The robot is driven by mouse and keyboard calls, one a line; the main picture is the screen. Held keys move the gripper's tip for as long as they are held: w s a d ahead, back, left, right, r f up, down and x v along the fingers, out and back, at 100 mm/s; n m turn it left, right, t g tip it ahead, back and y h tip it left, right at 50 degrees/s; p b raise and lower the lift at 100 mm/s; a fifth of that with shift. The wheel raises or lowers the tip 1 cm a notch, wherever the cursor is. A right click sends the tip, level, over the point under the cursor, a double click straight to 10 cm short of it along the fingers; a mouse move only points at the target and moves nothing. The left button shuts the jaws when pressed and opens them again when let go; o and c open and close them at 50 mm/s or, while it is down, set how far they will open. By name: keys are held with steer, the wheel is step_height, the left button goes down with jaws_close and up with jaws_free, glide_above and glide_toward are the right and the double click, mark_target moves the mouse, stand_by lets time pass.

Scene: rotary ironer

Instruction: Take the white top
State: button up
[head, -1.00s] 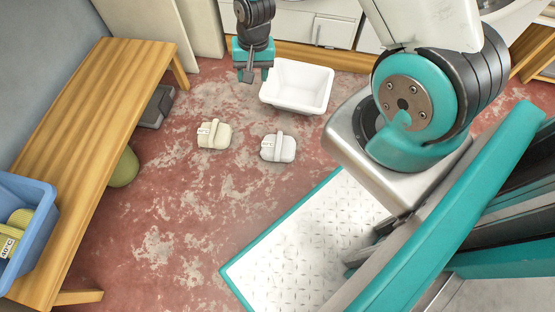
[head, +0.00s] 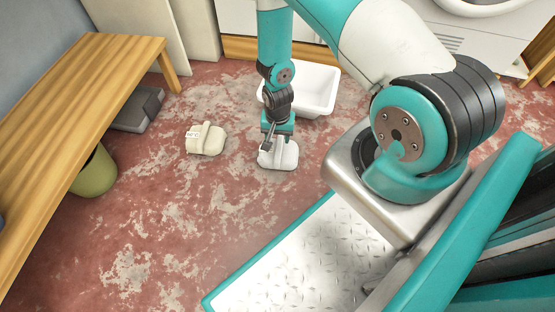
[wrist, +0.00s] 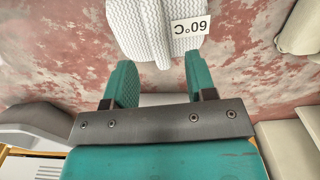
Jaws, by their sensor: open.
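The white top (head: 284,156) is a folded white bundle with a raised band, lying on the red floor. In the wrist view the white top (wrist: 137,28) is ribbed, has a "60°C" tag (wrist: 190,26), and is cut by the top edge. My gripper (head: 267,144) is over the far side of the white top in the head view. In the wrist view my gripper (wrist: 160,78) is open, with nothing between its fingers, and the white top shows just beyond the fingertips. I cannot tell whether they touch.
A cream folded bundle (head: 207,140) lies left of the white top. A white tub (head: 317,88) stands behind my arm. A wooden bench (head: 80,105), a dark grey box (head: 138,110) and an olive bin (head: 95,172) are at left. Floor in front is clear.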

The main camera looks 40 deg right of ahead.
mark_target(279, 148)
step_height(279, 148, down, 7)
steer(key=b, duration=0.5)
steer(key=shift+s+d+r, duration=0.1)
steer(key=shift+r, duration=0.15)
steer(key=shift+c, duration=0.2)
jaws_close()
